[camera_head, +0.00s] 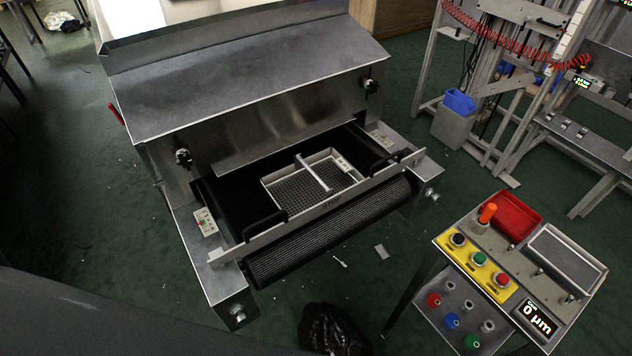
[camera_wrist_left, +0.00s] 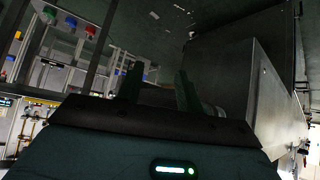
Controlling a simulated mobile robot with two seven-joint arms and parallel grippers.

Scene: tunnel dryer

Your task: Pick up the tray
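The tray (camera_head: 290,191) is a light, rectangular, perforated tray with a pale rim and a raised bar handle (camera_head: 314,173) across its middle. It lies in the open front of the metal tunnel dryer (camera_head: 245,85), behind the front rail (camera_head: 325,205). A small white label is on its far right side. My left gripper (camera_wrist_left: 158,85) shows only in the left wrist view, with its two dark fingers apart and nothing seen between them. It is away from the tray, which I cannot make out in that view. My right gripper is in neither view.
A ribbed black roller (camera_head: 330,230) runs along the dryer's front. A control stand (camera_head: 470,270) with buttons, a red bin (camera_head: 503,213) and a grey bin (camera_head: 566,260) is at the right front. A black bag (camera_head: 332,328) lies on the floor. The green floor between them is mostly clear.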

